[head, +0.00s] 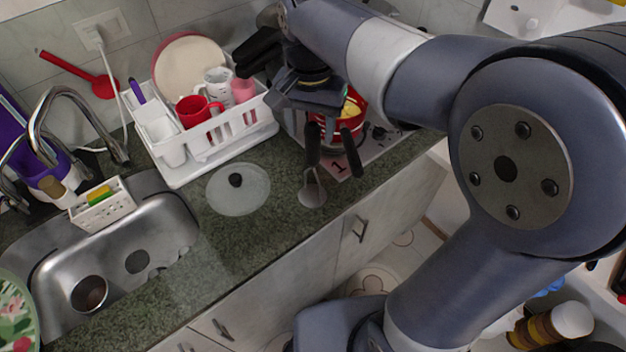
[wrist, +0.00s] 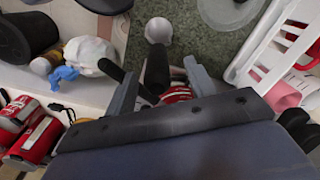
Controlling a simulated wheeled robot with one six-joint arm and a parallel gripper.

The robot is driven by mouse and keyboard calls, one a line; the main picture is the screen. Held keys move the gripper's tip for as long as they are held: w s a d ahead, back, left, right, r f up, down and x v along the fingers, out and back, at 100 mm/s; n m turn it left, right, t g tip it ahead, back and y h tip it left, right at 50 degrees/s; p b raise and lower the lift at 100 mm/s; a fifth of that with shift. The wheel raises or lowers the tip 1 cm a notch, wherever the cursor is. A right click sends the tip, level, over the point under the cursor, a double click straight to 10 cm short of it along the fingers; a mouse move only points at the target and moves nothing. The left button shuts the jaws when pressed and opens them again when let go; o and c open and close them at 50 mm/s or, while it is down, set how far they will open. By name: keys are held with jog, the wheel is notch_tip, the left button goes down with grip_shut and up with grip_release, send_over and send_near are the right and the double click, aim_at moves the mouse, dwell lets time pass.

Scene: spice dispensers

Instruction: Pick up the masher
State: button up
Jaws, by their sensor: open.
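The masher (head: 312,190) has a shiny metal head and a long black handle. Its head is over the counter, close to the front edge, in the head view. In the wrist view the masher's pale round head (wrist: 159,30) is at the top, and its black handle (wrist: 157,68) runs down into the space between my fingers. My gripper (wrist: 160,86) is open, with one finger on each side of the handle and visible gaps. In the head view my gripper (head: 312,104) is above the handle's upper end. Contact with the handle cannot be made out.
A red pot (head: 352,112) with another black handle (head: 351,152) stands close to the masher's right. A white dish rack (head: 222,148) with cups and a plate is to the left. A glass lid (head: 238,190) lies on the counter. The sink (head: 128,245) is further left.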

aim_at(312, 142)
notch_tip(312, 142, down, 4)
jog(key=shift+d+f, duration=0.1)
jog(key=shift+d, duration=0.05)
jog(key=shift+c, duration=0.3)
jog(key=c, duration=1)
